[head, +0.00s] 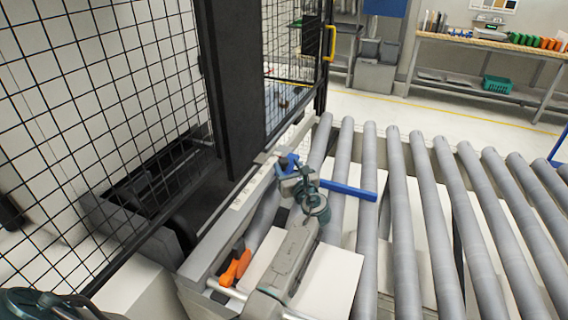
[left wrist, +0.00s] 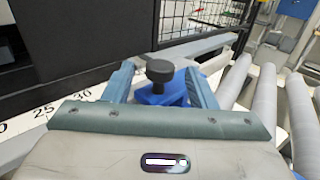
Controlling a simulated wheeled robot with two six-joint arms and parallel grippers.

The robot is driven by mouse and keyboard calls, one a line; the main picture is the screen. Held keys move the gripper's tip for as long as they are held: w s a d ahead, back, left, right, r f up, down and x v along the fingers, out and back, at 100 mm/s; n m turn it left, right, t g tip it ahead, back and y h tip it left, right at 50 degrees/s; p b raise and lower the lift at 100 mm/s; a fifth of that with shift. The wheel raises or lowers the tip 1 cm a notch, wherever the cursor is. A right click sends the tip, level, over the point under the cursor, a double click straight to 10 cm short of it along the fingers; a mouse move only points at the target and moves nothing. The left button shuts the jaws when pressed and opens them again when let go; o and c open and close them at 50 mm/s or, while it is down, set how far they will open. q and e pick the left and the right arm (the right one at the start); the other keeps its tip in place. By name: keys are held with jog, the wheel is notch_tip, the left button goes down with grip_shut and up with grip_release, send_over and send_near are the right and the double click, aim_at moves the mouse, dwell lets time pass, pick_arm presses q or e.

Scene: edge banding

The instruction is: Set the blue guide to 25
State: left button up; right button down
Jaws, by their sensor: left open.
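The blue guide (head: 348,190) is a bar reaching right over the rollers from the rail at the left of the conveyor. My left gripper (head: 288,166) is over its rail end and hides part of it. In the left wrist view the guide's blue block (left wrist: 158,95) with a black knob (left wrist: 160,71) sits between my two open fingers (left wrist: 160,82). I cannot tell whether the fingers touch it. A white scale (left wrist: 50,108) shows 25 and 30 at the left; the guide's exact reading is hidden. My right gripper is not in view.
An orange part (head: 235,268) lies near the front end of the rail. A black mesh fence (head: 110,90) and dark post (head: 235,90) stand close at the left. Grey rollers (head: 425,200) extend right, with pale panels below. A workbench (head: 480,42) is far back.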

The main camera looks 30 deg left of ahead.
aim_at(286, 164)
pick_arm(q)
jog(key=x, duration=0.3)
jog(key=shift+w+f+b, duration=0.1)
jog(key=shift+f+b, duration=0.15)
jog(key=shift+b, duration=0.15)
jog(key=shift+w+a+r, duration=0.15)
jog(key=shift+w+a, duration=0.15)
jog(key=shift+a, duration=0.05)
jog(key=shift+c, duration=0.9)
grip_shut()
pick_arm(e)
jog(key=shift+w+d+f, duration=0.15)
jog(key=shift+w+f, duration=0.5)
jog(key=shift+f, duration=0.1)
